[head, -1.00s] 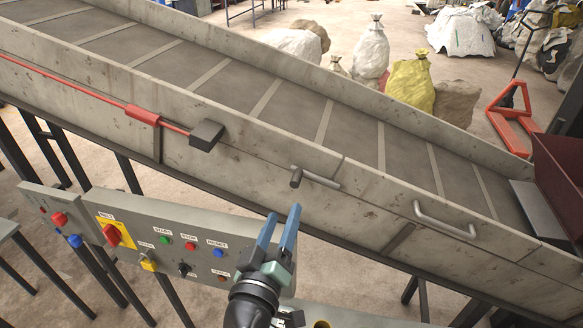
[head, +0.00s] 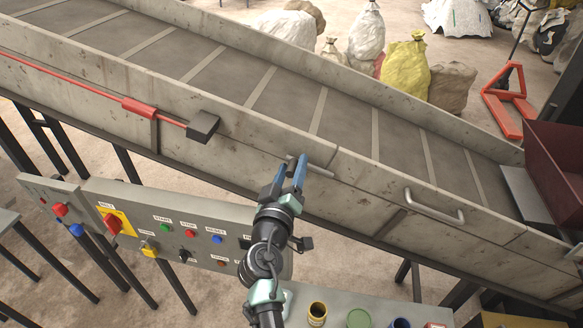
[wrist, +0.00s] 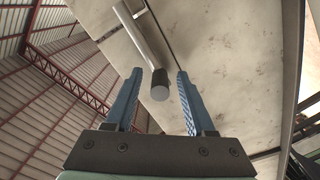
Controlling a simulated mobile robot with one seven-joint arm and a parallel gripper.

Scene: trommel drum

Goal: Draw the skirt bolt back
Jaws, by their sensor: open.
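The skirt bolt (head: 318,170) is a grey metal rod lying along the conveyor's side skirt (head: 360,186), with a dark, stubby knob at its left end. The wrist view shows the rod (wrist: 139,35) and its dark knob (wrist: 159,88) with a pale round end face. My gripper (head: 297,160) has two blue fingers and is open. In the wrist view its fingertips (wrist: 159,73) are on either side of the knob, with a gap showing on both sides. In the head view the fingers partly hide the knob.
A bar handle (head: 434,207) is on the skirt to the right. A dark box on a red cable (head: 203,126) is to the left. A control panel (head: 140,205) with buttons is below, and a bench (head: 375,312) with small cups stands at the bottom.

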